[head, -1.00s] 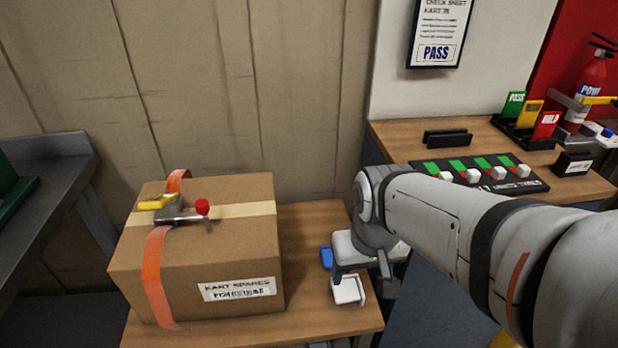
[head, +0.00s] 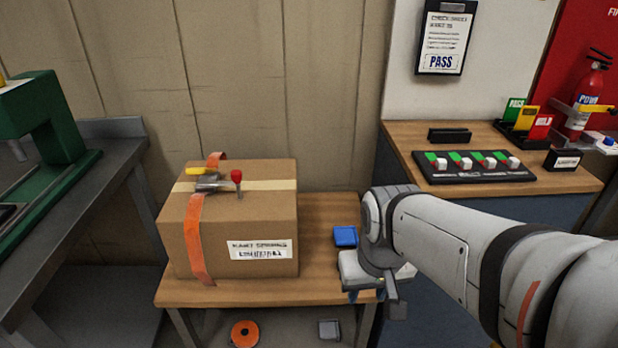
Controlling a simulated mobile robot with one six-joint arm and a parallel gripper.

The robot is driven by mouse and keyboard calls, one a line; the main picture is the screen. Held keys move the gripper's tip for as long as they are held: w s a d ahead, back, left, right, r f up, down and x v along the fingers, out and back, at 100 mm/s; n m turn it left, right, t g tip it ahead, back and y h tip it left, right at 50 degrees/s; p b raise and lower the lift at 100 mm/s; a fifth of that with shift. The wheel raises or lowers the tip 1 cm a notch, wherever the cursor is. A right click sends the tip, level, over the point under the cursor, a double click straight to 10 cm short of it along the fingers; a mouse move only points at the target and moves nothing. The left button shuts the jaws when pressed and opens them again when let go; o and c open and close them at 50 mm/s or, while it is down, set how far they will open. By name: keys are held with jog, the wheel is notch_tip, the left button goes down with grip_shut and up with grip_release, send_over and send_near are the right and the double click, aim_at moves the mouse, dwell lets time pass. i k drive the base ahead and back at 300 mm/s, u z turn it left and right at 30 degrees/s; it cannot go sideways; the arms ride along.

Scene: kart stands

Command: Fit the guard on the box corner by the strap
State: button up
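A closed cardboard box (head: 235,230) stands on the left of the wooden table. An orange strap (head: 195,240) runs over its top and down its front. A metal buckle (head: 212,184) with a yellow lever and a red knob sits on the strap on top. A small blue piece (head: 345,237) lies on the table right of the box; I cannot tell whether it is the guard. My gripper (head: 366,296) is low at the table's right front edge, apart from the box. My wrist largely hides its fingers, so its opening and any held thing are unclear.
A lower shelf holds an orange roll (head: 245,334) and a small grey piece (head: 329,328). A metal bench (head: 115,160) with a green machine (head: 45,125) stands left. A counter (head: 400,140) with a switch panel (head: 475,167) stands right. Bare tabletop (head: 320,215) lies right of the box.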

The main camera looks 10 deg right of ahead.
aim_at(169, 225)
jog(key=u, duration=1.8)
jog(key=k, duration=1.45)
jog(key=z, duration=1.2)
jog(key=i, duration=1.45)
